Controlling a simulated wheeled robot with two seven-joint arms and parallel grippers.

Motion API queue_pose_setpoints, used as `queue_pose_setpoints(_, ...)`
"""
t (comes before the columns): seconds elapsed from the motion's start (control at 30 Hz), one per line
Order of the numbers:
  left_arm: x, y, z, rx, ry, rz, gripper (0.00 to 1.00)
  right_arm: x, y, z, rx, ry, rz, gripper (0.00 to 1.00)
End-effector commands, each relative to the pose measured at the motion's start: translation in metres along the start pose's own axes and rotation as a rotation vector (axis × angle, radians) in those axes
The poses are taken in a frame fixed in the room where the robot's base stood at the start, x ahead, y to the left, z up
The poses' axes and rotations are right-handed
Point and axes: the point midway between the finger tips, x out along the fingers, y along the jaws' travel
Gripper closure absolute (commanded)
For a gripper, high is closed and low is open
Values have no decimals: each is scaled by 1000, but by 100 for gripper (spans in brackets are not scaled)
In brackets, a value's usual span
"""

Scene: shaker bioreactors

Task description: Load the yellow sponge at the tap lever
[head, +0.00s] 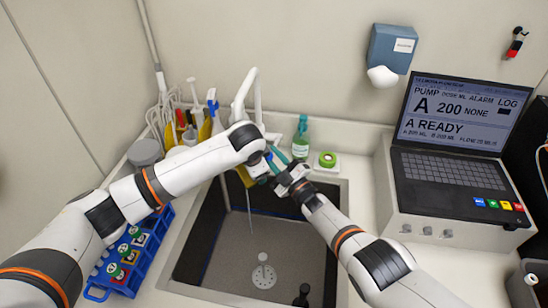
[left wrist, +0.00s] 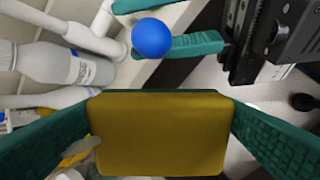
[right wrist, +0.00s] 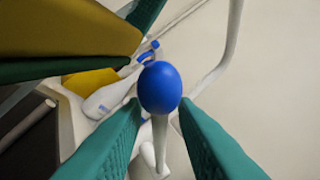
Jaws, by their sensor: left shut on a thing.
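The yellow sponge (left wrist: 160,135) is clamped between the green fingers of my left gripper (head: 256,170). It also shows at the upper left of the right wrist view (right wrist: 70,27) and above the sink in the head view (head: 245,177). The tap lever ends in a blue ball knob (right wrist: 160,87), also seen in the left wrist view (left wrist: 152,38). My right gripper (right wrist: 160,108) is open, with its green fingertips on either side of the knob; contact cannot be told. The sponge is beside the knob, apart from it. The white tap (head: 250,90) is partly hidden by my left arm.
The dark sink (head: 205,235) lies below, with a drain piece (head: 263,275) and a thin pale stream (head: 250,212). A wash bottle (left wrist: 55,65) stands near the tap. A blue tube rack (head: 130,255) is at left, a green bottle (head: 301,138) behind, a laptop-like pump unit (head: 450,165) at right.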

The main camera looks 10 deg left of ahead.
Motion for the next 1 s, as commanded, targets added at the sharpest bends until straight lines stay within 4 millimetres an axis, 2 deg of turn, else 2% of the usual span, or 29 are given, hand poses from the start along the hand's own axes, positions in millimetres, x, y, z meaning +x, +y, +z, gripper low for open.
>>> queue_pose_setpoints(0.03,0,0,0,0,0,0,33,0,0,0,0,0,0,83)
queue_pose_setpoints(0.13,0,0,0,0,0,0,33,0,0,0,0,0,0,99)
queue_pose_setpoints(0.17,0,0,0,0,0,0,33,0,0,0,0,0,0,100)
queue_pose_setpoints(0.57,0,0,0,0,0,0,33,3,-2,0,16,7,9,100)
queue_pose_setpoints(1.0,0,0,0,0,0,0,33,14,-22,6,107,79,60,100)
